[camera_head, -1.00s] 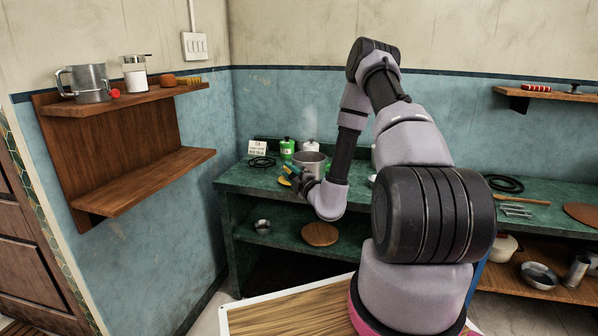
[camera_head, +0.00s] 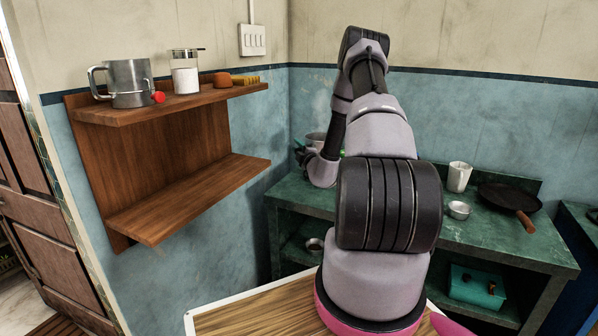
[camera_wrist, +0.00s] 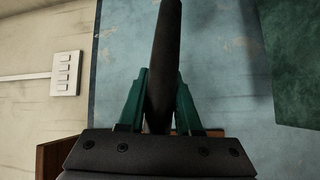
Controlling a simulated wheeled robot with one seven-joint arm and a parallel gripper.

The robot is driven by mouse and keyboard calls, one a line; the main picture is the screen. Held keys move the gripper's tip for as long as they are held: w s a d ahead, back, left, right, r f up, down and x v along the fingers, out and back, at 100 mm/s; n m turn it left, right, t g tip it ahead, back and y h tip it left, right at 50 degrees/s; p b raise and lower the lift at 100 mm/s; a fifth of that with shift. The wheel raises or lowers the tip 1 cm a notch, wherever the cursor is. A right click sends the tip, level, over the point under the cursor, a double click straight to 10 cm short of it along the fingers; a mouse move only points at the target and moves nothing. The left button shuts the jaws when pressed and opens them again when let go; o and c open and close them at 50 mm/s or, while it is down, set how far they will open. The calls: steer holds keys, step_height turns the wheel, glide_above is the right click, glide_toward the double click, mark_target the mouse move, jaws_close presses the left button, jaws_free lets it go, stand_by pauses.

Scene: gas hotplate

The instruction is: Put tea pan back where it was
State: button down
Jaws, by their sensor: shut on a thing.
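The tea pan (camera_head: 316,139) is a grey metal pot, partly hidden behind my arm in the head view, beside the corner of the blue wall. My gripper (camera_head: 304,155) is at its left side, small and half hidden by the forearm. In the wrist view my gripper (camera_wrist: 160,100) has its green fingers closed on a long dark handle (camera_wrist: 164,60). The pan's body does not show in the wrist view. I cannot tell how high the pan is above the green counter.
A wooden wall shelf (camera_head: 205,184) at left holds a metal mug (camera_head: 130,82), a glass jar (camera_head: 185,75) and small items on top; its lower board is bare.

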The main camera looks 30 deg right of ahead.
step_height(320, 180, down, 10)
steer(key=shift+w+r, duration=0.15)
steer(key=shift+w, duration=0.15)
stand_by(0.3)
steer(key=shift+f, duration=0.2)
steer(key=c, duration=0.6)
jaws_free()
steer(key=shift+r, duration=0.1)
